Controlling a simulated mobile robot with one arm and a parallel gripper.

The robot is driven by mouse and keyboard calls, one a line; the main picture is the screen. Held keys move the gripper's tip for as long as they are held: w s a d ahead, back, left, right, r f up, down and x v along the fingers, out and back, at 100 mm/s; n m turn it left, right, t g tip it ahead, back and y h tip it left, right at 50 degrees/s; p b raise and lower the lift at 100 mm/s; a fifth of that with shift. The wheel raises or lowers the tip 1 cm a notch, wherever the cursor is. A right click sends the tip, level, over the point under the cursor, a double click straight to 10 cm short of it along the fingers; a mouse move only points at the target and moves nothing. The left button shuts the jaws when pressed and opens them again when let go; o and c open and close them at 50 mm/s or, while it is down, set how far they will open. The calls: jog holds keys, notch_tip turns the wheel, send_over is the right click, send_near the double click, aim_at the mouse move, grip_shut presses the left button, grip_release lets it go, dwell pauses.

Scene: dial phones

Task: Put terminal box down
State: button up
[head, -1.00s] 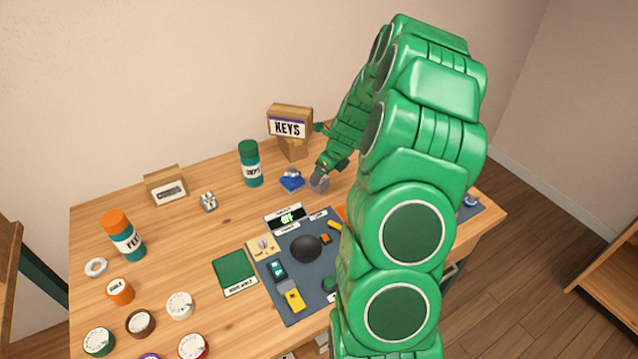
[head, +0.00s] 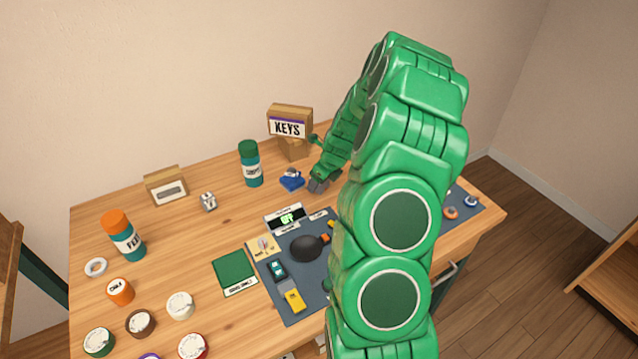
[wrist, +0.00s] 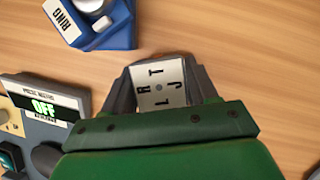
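A small white-faced terminal box (wrist: 160,84) with black letters R, T, L and J and a small round centre mark sits between my gripper's (wrist: 160,88) two grey fingers in the wrist view. The fingers lie close along both its sides and appear shut on it. In the head view my gripper (head: 321,184) is low over the wooden table (head: 215,235), just right of a blue device. The box cannot be made out apart from the fingers there. Whether its underside touches the table is hidden.
The blue device marked RING (wrist: 92,20) is close by; it also shows in the head view (head: 291,179). A KEYS box (head: 290,122) and green-capped canister (head: 250,164) stand behind.

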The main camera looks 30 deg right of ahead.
jog(key=c, duration=0.5)
jog(key=shift+o, duration=0.2)
jog(key=shift+r, duration=0.1)
jog(key=shift+r, duration=0.65)
jog(key=s+a+r, duration=0.5)
jog(key=s+r, duration=0.6)
jog(key=s, duration=0.2)
jog(key=shift+r, duration=0.3)
